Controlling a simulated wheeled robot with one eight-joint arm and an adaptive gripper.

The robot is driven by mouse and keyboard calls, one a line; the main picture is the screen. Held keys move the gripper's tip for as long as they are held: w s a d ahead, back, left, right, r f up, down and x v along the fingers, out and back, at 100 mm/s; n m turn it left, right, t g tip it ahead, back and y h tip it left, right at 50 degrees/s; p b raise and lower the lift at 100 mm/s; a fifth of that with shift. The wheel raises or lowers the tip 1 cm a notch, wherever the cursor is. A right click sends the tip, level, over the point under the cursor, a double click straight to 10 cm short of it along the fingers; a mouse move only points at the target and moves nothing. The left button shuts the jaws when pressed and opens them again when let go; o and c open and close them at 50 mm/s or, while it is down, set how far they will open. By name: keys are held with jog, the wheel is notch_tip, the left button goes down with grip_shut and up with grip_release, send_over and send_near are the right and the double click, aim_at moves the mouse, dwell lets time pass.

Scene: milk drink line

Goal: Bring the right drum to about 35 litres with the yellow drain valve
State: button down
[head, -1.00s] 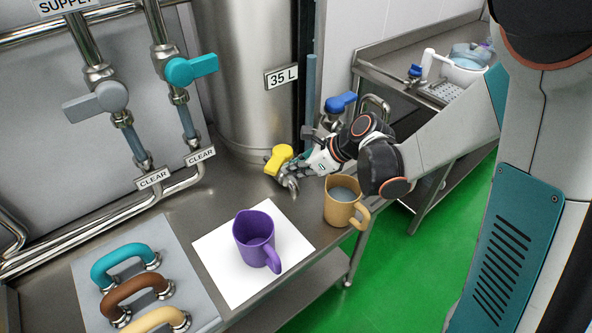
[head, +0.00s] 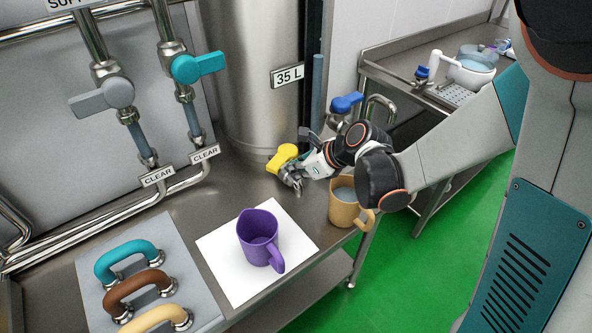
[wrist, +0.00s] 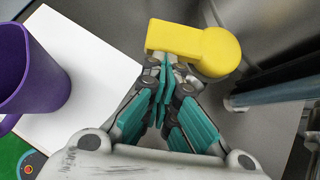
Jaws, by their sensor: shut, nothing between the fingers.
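The yellow drain valve handle (head: 282,157) sits low at the front of the steel drum (head: 255,90), which carries a "35 L" plate (head: 287,76). My gripper (head: 291,179) is shut and empty, beside and just in front of the yellow handle. In the wrist view, the yellow handle (wrist: 200,45) lies across and just beyond my closed fingertips (wrist: 165,65). I cannot tell whether they touch it. A tan mug (head: 346,210) with greyish liquid stands near the table edge below my wrist. No liquid level in the drum can be read.
A purple jug (head: 259,238) stands on a white sheet (head: 225,262), left of my gripper. Grey (head: 102,98) and teal (head: 198,67) supply valves are on pipes at left. A blue valve (head: 347,102) is behind my wrist. Coloured handles (head: 128,258) stand front left.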

aim_at(279, 172)
jog(key=shift+a+b, duration=0.35)
jog(key=shift+a, duration=1.15)
